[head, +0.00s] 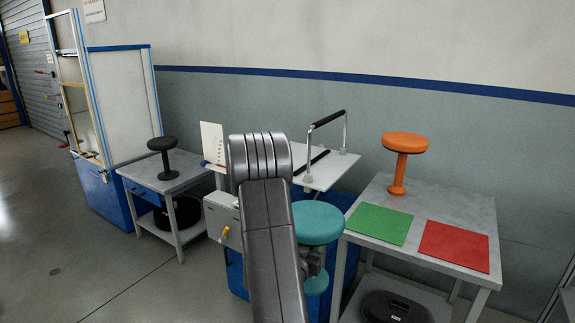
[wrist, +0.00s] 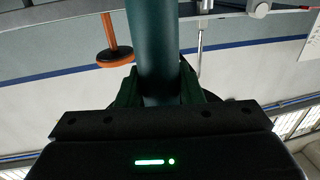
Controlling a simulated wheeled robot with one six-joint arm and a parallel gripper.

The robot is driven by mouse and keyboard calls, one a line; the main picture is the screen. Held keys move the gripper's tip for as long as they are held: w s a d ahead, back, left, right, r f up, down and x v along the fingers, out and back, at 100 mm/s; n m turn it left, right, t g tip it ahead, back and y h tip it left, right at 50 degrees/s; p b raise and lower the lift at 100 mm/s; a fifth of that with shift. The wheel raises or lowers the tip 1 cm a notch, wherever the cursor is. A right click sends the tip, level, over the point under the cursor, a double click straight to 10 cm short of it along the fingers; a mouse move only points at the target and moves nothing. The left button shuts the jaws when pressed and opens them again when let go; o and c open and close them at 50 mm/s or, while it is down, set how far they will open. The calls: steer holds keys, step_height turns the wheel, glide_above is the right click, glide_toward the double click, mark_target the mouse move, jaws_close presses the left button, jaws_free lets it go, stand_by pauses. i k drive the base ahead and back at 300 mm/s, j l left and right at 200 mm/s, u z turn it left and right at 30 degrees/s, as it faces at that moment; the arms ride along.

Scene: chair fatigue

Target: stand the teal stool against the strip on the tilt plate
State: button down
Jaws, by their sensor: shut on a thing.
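The teal stool (head: 318,222) is upright in my gripper (head: 316,262), held in the air in front of the blue base of the tilt plate. Its round seat is on top and its round foot below. In the wrist view, the jaws (wrist: 160,88) are closed around the stool's teal column (wrist: 155,40). The tilt plate (head: 330,176) is a white, slightly tilted board behind and above the stool. A dark strip (head: 313,161) lies across it, and a black-topped handle frame (head: 327,118) stands over it. My arm hides the plate's left part.
On the right, a grey table (head: 459,203) carries an orange stool (head: 404,143), a green mat (head: 379,223) and a red mat (head: 454,246). On the left, a small table (head: 182,181) carries a black stool (head: 161,145). A grey box with a yellow knob (head: 225,234) is left of my arm.

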mark_target(297, 159)
steer(key=i+j+u, duration=0.55)
steer(key=i+j, duration=0.15)
steer(key=i, duration=0.1)
